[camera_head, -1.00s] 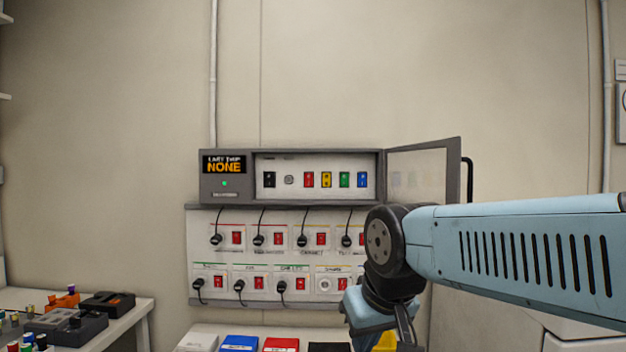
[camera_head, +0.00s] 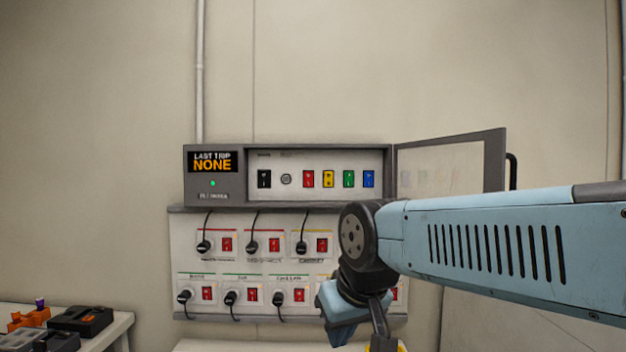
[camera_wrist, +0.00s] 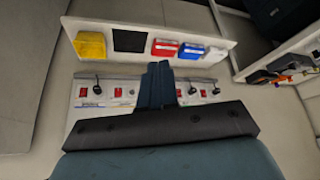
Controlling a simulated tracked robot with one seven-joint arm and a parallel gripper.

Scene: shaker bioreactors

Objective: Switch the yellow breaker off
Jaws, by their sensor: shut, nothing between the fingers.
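The yellow breaker (camera_head: 328,179) sits in the open breaker box (camera_head: 215,203) on the wall, between a red breaker (camera_head: 308,179) and a green breaker (camera_head: 349,179). The position of its toggle is too small to tell. In the head view my arm reaches in from the right, below the box, and its wrist hangs downward; the fingertips do not show there. In the wrist view my gripper (camera_wrist: 158,75) is shut and empty, in front of the socket panel. It is well apart from the yellow breaker, which does not show in the wrist view.
The box's clear door (camera_head: 447,170) stands open to the right, above my arm. A socket panel (camera_head: 256,222) with plugs, cords and red switches lies below the box. Yellow (camera_wrist: 90,45), red (camera_wrist: 165,48) and blue (camera_wrist: 191,51) items show in the wrist view. The wall above is clear.

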